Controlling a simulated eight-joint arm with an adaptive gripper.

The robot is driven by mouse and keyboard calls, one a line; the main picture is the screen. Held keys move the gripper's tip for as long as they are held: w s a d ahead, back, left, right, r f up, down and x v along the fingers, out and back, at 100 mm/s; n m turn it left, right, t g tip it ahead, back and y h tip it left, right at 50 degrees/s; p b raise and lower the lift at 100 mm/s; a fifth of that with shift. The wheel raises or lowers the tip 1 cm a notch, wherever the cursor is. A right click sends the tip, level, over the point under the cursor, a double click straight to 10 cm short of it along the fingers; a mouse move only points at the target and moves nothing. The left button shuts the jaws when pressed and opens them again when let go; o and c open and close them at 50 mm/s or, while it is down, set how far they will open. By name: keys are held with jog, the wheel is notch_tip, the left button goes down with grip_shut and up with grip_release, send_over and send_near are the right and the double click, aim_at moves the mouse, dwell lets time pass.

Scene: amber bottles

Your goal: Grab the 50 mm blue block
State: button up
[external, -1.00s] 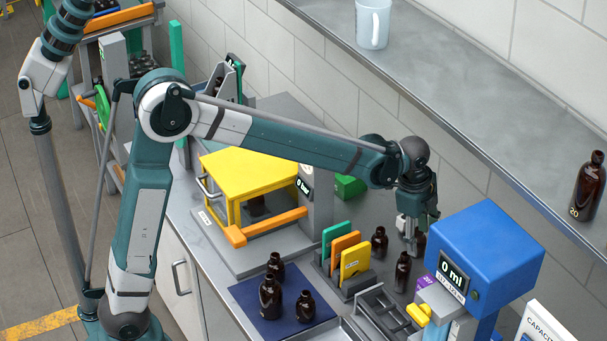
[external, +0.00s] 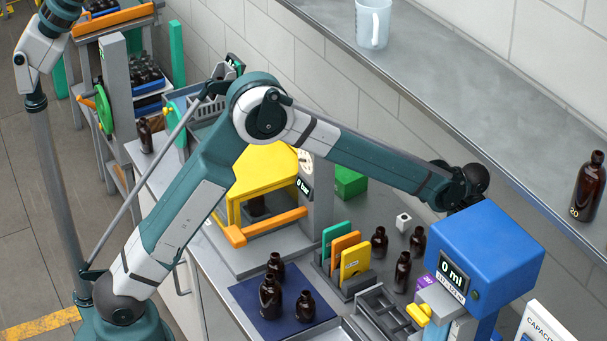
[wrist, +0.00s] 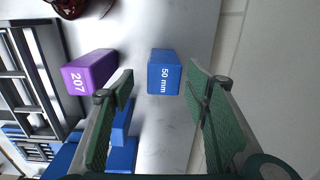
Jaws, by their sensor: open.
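The blue block (wrist: 163,72), marked "50 mm", lies on the grey worktop in the wrist view, ahead of the fingertips. My gripper (wrist: 160,92) is open, its two green-padded fingers on either side of the block's line, with nothing held between them. The block appears just beyond the fingertips, so I cannot tell whether the tips are level with it. In the external view the block and my gripper are hidden behind the blue machine (external: 484,258).
A purple block (wrist: 90,70) marked "207" lies left of the blue block. A grey rack (wrist: 30,65) is at the far left, and a brown bottle (wrist: 70,6) at the top. Blue parts (wrist: 121,140) lie near the left finger. The wall (wrist: 255,60) is to the right.

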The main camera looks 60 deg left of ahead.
jog(key=shift+w+d+f, duration=0.35)
jog(key=shift+d+f, duration=0.05)
jog(key=shift+f, duration=0.2)
jog(key=shift+f, duration=1.3)
jog(key=shift+a+f+p, duration=0.15)
jog(key=shift+f+p, duration=0.3)
jog(key=shift+f, duration=2.15)
jog(key=shift+c, duration=0.2)
jog(key=c, duration=1)
